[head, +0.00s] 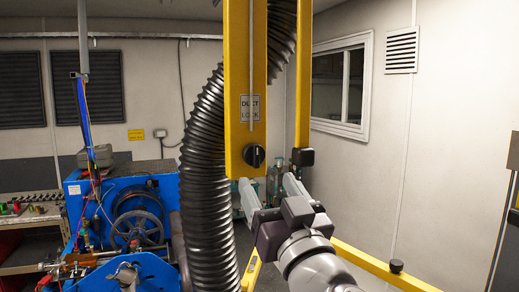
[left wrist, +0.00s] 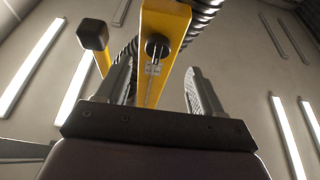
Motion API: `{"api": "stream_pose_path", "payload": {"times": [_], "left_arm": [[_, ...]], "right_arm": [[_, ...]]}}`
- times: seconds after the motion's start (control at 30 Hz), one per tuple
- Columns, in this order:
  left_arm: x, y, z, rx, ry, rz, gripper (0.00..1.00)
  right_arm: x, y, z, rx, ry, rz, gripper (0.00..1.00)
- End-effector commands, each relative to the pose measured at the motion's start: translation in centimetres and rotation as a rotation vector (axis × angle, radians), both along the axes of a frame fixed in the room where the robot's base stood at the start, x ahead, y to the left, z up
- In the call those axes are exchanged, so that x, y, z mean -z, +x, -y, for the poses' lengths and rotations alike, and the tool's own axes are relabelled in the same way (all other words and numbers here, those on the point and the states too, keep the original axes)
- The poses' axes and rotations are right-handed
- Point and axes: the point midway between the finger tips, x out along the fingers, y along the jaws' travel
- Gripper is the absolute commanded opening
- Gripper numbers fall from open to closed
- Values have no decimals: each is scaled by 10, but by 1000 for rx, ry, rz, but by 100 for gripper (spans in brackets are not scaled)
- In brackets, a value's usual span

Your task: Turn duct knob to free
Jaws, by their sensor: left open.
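The black duct knob (head: 254,155) is on the lower end of a yellow post (head: 237,60), below a "DUCT LOCK" label (head: 250,107). A pale pointer mark shows on its face; its exact setting is too small to read. My left gripper (head: 267,182) is open and empty, just below and in front of the knob, with its fingers pointing up toward it. In the left wrist view the knob (left wrist: 157,45) lies beyond the fingertips, between the two fingers in the picture, apart from them. My right gripper is not in view.
A black corrugated duct (head: 205,180) hangs left of the post. A second yellow bar with a black end block (head: 302,157) hangs close on the right. A yellow rail (head: 380,268) runs at lower right. Blue engine equipment (head: 130,215) stands at left.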

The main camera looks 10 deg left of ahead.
Motion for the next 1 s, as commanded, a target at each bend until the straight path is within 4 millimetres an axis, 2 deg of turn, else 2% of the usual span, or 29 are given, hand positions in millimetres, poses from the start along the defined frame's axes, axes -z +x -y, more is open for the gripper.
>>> {"api": "stream_pose_path", "payload": {"times": [0.03, 0.23, 0.4, 0.63, 0.67, 0.8, 0.83, 1.0], "left_arm": [[-15, 10, -8, -6, 1, -2, 67], [-27, 42, -29, -2, 1, -1, 67], [-28, 53, -36, 1, 0, 0, 67], [-27, 54, -36, 4, -1, 0, 67], [-27, 54, -36, 4, 0, 1, 64], [-27, 54, -36, 4, -1, 0, 18], [-27, 54, -36, 4, 0, 1, 11], [-27, 54, -36, 2, -2, 3, 11]], "right_arm": [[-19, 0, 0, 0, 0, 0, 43], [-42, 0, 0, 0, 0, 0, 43], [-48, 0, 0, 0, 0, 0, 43], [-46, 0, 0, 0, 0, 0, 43], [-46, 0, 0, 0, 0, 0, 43], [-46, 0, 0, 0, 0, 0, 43], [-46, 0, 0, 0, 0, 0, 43], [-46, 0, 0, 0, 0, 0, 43]]}}
